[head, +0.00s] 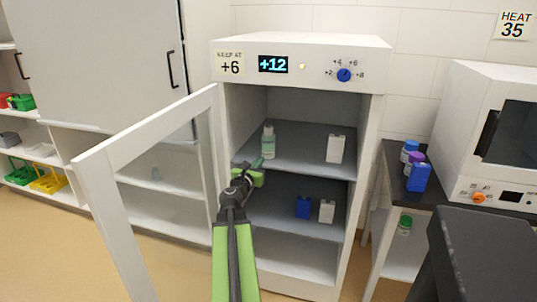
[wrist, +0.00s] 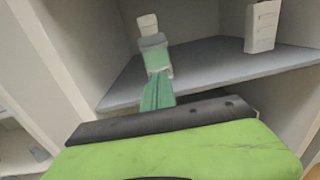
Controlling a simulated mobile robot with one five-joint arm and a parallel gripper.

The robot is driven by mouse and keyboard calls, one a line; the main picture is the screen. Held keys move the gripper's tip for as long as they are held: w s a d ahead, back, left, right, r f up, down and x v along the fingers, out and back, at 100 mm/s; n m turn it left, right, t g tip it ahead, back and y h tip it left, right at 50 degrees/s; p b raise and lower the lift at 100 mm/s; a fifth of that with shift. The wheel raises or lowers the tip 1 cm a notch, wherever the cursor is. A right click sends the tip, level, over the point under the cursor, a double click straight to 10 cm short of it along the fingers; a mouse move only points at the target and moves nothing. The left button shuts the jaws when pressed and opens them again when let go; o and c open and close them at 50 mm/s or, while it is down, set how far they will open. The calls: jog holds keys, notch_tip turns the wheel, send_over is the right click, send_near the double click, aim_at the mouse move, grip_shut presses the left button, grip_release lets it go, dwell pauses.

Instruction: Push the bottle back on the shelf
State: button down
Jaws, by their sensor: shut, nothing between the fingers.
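My gripper (head: 257,163) is shut and empty, at the front edge of the shelf, just in front of and slightly left of the bottle's base. The fingertips (wrist: 158,92) line up with the bottle; I cannot tell whether they touch it.
A white container (head: 335,148) stands right on the same shelf. A blue container (head: 303,207) and a white one (head: 327,211) stand on the shelf below. The cabinet door (head: 150,190) is swung open left of my arm. Free shelf room lies behind the bottle.

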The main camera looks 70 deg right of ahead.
aim_at(265, 150)
jog(key=d, duration=0.6)
jog(key=shift+w, duration=0.35)
jog(key=shift+w+d, duration=0.15)
jog(key=shift+d, duration=0.15)
jog(key=shift+d, duration=0.15)
jog(key=d, duration=0.3)
jog(key=shift+d, duration=0.2)
jog(key=shift+a, duration=0.1)
